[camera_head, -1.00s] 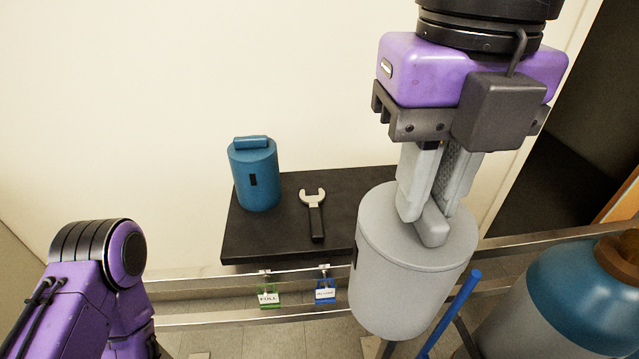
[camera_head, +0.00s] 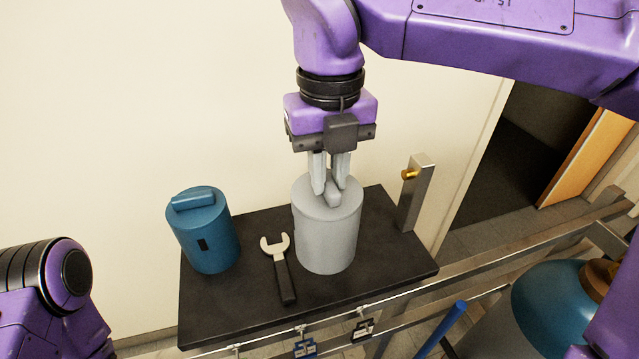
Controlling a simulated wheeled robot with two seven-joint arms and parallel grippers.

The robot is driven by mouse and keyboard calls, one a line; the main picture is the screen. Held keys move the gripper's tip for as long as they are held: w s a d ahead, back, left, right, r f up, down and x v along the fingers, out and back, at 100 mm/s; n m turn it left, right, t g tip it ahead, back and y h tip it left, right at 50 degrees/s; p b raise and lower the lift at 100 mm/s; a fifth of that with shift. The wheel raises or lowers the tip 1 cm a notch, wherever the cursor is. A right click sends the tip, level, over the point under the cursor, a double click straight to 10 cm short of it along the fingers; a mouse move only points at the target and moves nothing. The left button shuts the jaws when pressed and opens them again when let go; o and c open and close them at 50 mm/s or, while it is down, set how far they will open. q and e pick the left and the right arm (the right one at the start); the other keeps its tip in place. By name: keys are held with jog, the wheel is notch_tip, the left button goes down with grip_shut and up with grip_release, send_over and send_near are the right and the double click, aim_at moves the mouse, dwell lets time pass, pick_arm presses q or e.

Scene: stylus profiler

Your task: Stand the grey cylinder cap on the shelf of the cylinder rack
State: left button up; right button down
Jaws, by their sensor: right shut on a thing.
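The grey cylinder cap (camera_head: 327,236) is upright over the black shelf (camera_head: 230,311) of the rack, right of the wrench. Its base appears to be at the shelf surface, but I cannot tell whether it touches. My right gripper (camera_head: 329,190) points down and is shut on the bar handle on top of the cap. The left arm shows at the lower left edge, but its gripper is out of view.
A blue cap (camera_head: 208,238) stands on the shelf's left part. A wrench (camera_head: 280,268) lies between the two caps. A metal post (camera_head: 415,193) rises at the shelf's right end. Rails (camera_head: 470,275) and a blue-topped cylinder (camera_head: 550,300) are at the lower right.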

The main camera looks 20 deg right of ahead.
jog(key=w+f, duration=0.2)
jog(key=w, duration=0.1)
jog(key=shift+f, duration=0.25)
notch_tip(320, 180, down, 4)
jog(key=shift+w+f+p, duration=0.1)
jog(key=shift+f+p, duration=0.1)
jog(key=shift+p, duration=0.15)
jog(key=c, duration=1.1)
grip_release()
jog(key=shift+o, duration=0.2)
notch_tip(320, 180, up, 12)
jog(key=shift+r, duration=0.15)
